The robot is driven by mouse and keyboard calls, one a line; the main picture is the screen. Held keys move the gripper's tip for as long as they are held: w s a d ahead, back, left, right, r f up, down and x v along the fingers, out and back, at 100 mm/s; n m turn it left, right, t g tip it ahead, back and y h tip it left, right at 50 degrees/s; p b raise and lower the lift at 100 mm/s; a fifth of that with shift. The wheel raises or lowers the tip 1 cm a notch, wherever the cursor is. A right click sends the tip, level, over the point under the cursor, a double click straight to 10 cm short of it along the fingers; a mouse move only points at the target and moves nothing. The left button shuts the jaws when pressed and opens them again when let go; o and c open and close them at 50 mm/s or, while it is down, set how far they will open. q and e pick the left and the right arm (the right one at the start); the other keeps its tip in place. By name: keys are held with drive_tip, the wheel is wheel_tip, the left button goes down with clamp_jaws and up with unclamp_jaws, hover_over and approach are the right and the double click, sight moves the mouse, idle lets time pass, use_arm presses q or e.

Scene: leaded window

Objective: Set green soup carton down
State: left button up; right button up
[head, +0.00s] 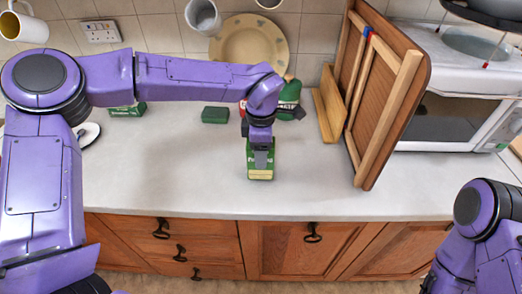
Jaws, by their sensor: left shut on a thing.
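The green soup carton (261,174) with a pale label is upright in the head view, near the front middle of the light counter. My left gripper (262,158) points down from above and is shut on the carton's upper part, which its fingers partly hide. The carton's base appears at or very near the counter surface; I cannot tell if it touches. My right arm shows at the lower right, but its gripper is out of view.
A folded wooden board (385,105) leans at the right, beside a white microwave (450,120). Behind are a dark green box (215,115), a green bottle (290,97) and another green carton (128,110). The counter (170,180) left of the held carton is clear.

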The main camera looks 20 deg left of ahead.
use_arm(q)
drive_tip(key=shift+f, duration=0.6)
drive_tip(key=shift+f, duration=0.1)
drive_tip(key=o, duration=1.1)
drive_tip(key=shift+o, duration=0.2)
wheel_tip(320, 180, up, 12)
drive_tip(key=shift+r+b, duration=0.15)
drive_tip(key=shift+b, duration=0.45)
